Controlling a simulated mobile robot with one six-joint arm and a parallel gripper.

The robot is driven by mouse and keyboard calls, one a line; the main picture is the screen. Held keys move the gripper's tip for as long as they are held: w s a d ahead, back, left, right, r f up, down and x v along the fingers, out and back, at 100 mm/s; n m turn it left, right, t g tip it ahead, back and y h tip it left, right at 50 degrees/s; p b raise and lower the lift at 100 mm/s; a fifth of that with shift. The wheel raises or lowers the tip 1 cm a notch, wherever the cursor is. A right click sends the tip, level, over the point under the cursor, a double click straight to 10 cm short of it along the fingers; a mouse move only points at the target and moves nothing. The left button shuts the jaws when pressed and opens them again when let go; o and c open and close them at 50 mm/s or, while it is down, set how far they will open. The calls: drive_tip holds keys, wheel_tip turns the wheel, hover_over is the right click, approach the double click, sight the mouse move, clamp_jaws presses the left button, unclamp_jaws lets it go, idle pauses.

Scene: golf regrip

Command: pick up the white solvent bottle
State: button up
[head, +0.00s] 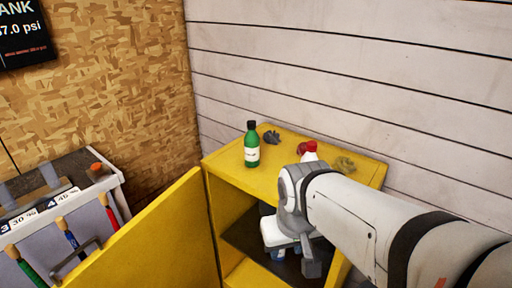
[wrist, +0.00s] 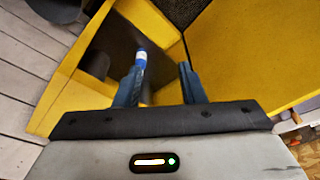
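A white bottle with a red cap (head: 311,147) stands on top of the yellow cabinet (head: 225,166) in the head view, its lower part hidden behind my arm. A small blue and white object (wrist: 141,60), perhaps a bottle, shows inside the cabinet in the wrist view, near the left fingertip. I cannot tell which one is the solvent bottle. My gripper (wrist: 161,68) reaches into the open cabinet. Its two dark fingers are apart, and nothing is clearly gripped between them.
A green bottle (head: 252,146), a dark lump (head: 271,137) and a yellowish crumpled thing (head: 344,164) are on the cabinet top. The open yellow door (head: 150,240) stands at the left. A plank wall (head: 350,60) is behind.

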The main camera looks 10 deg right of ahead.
sight(312, 159)
drive_tip(key=shift+a, duration=0.25)
drive_tip(key=shift+o, duration=0.4)
drive_tip(key=shift+a, duration=0.1)
drive_tip(key=o, duration=0.6)
drive_tip(key=w+d+r+t+b, duration=0.1)
drive_tip(key=w+d+r, duration=0.1)
drive_tip(key=w, duration=0.4)
drive_tip(key=w+d+r+t+b, duration=0.1)
drive_tip(key=w+d+b, duration=0.1)
drive_tip(key=w+d, duration=0.3)
drive_tip(key=shift+w+d+r+m, duration=0.3)
drive_tip(key=shift+w+r, duration=0.05)
drive_tip(key=shift+w, duration=0.3)
drive_tip(key=shift+o, duration=0.7)
drive_tip(key=w+d+r+t+b, duration=0.2)
drive_tip(key=w+d+r, duration=0.1)
drive_tip(key=w+d, duration=0.5)
drive_tip(key=shift+w+d+r+m+h, duration=0.3)
drive_tip(key=shift+w+d, duration=0.05)
drive_tip(key=shift+w+x, duration=0.2)
drive_tip(key=shift+x, duration=3.35)
